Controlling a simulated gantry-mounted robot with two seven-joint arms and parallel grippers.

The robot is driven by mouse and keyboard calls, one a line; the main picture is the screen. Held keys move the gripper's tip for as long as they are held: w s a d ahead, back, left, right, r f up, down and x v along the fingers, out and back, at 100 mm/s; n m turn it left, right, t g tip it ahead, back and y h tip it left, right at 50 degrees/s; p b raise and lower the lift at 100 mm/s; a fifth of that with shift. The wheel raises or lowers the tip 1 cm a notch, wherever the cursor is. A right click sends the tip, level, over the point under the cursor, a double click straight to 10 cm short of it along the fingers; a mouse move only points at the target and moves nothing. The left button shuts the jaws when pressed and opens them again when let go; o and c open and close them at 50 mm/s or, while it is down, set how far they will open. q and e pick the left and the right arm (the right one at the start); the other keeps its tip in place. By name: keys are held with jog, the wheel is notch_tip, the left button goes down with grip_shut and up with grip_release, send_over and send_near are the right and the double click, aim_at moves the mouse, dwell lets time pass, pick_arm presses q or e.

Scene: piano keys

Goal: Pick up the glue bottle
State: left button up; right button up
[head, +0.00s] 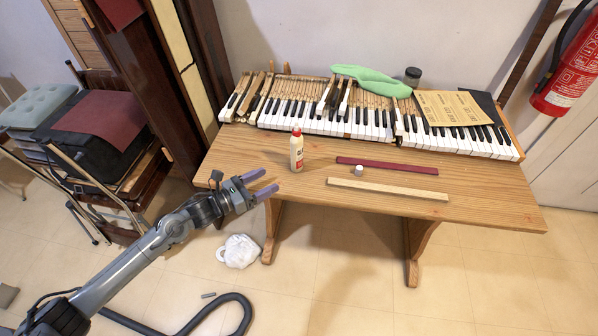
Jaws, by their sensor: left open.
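The glue bottle (296,152) is a small cream bottle with a red cap and a label. It stands upright on the wooden table (470,205), in front of the piano keys (335,122). My left gripper (270,182) comes in from the left at the table's front left edge. Its two purple fingers are apart with nothing between them, and they point right, to the left of and nearer than the bottle. The gripper does not touch the bottle. My right gripper is not in view.
A dark red strip (385,166), a pale wooden strip (386,189) and a small whitish cylinder (357,171) lie right of the bottle. A green cloth (370,80), a dark jar (412,77) and brown sheets (452,107) rest on the keyboard. The table's front right is clear.

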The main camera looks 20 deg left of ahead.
aim_at(297, 158)
pick_arm(q)
jog(key=shift+w+a+f+m+t+b, duration=0.15)
jog(key=shift+w+a+m+t+b, duration=0.2)
jog(key=shift+w+b, duration=0.55)
jog(key=shift+w+d+r+b, duration=0.15)
jog(key=shift+w+r+b, duration=0.1)
jog(key=shift+w+b, duration=0.15)
jog(key=b+x, duration=0.1)
jog(key=x, duration=0.5)
jog(key=shift+r, duration=0.1)
jog(key=shift+w+d+b, duration=0.25)
jog(key=shift+b, duration=0.2)
jog(key=b+x, duration=0.1)
jog(key=x, duration=0.3)
jog(key=shift+w+d+b, duration=0.15)
jog(key=shift+w+b, duration=0.2)
jog(key=shift+w, duration=0.05)
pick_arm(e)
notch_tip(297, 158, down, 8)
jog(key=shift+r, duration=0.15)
pick_arm(q)
jog(key=shift+s, duration=0.1)
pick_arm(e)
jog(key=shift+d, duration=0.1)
pick_arm(q)
jog(key=c, duration=1.1)
